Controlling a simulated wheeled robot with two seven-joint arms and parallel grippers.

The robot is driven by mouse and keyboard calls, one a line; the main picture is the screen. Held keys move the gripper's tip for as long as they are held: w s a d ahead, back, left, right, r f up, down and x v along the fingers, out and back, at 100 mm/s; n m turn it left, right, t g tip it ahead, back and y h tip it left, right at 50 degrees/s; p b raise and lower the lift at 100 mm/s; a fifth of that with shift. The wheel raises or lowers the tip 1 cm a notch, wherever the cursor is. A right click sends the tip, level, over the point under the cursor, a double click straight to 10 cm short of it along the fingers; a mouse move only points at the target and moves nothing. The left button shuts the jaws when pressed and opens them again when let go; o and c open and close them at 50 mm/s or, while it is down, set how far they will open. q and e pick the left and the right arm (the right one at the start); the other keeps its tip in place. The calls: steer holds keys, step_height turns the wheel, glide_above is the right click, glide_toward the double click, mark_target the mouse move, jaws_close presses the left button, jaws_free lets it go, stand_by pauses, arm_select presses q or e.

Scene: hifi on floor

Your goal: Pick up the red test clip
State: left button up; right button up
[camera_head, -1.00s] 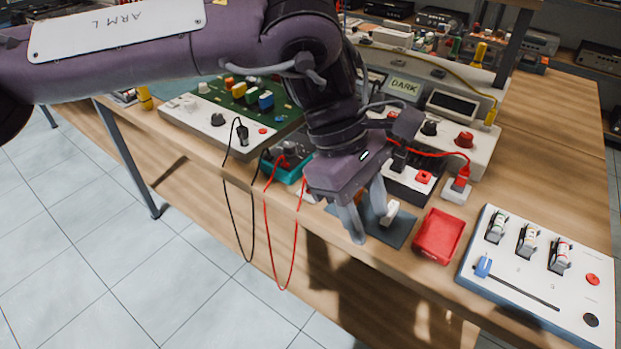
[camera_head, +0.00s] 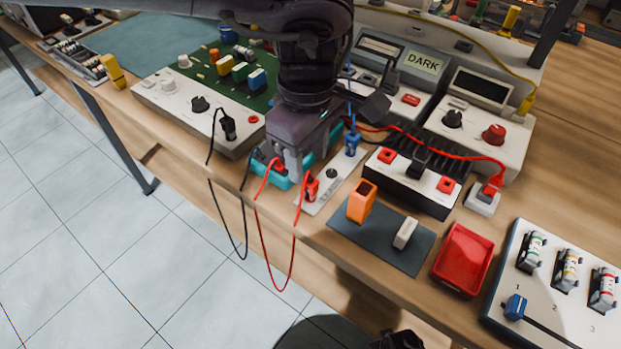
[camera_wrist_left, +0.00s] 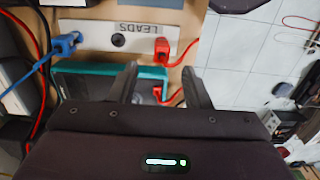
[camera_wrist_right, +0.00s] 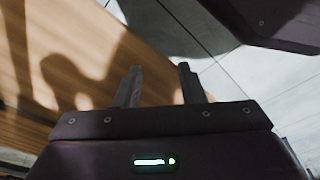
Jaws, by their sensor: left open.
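A red clip (camera_head: 312,187) stands at the front end of a white strip, labelled LEADS in the left wrist view, where the clip (camera_wrist_left: 162,49) shows too. A red lead loops over the table edge between it and another red end (camera_head: 277,166) at a teal box (camera_head: 265,180). My left gripper (camera_head: 288,172) points down over the teal box, beside the strip. In the left wrist view my open fingers (camera_wrist_left: 160,78) have the box's end and the second red end between them; the strip's red clip lies just beyond. My right gripper (camera_wrist_right: 160,76) is open and empty.
A blue clip (camera_head: 352,142) stands at the strip's back end. A black lead hangs from the green circuit board unit (camera_head: 215,90). An orange block (camera_head: 361,201) and a pale block (camera_head: 405,233) stand on a grey mat (camera_head: 385,250), left of a red tray (camera_head: 463,260).

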mark_target(311, 181)
arm_select(q)
steer(key=f, duration=0.5)
steer(key=shift+s+d+f+b, duration=0.2)
steer(key=shift+s+f+b, duration=0.05)
steer(key=shift+f+b, duration=0.15)
arm_select(e)
steer(key=shift+w+a+r, duration=0.2)
steer(key=shift+w+r, duration=0.05)
steer(key=shift+r, duration=0.3)
steer(key=shift+w+a+r, duration=0.15)
steer(key=shift+w+r, duration=0.1)
steer(key=shift+r, duration=0.25)
arm_select(q)
steer(key=c, duration=0.9)
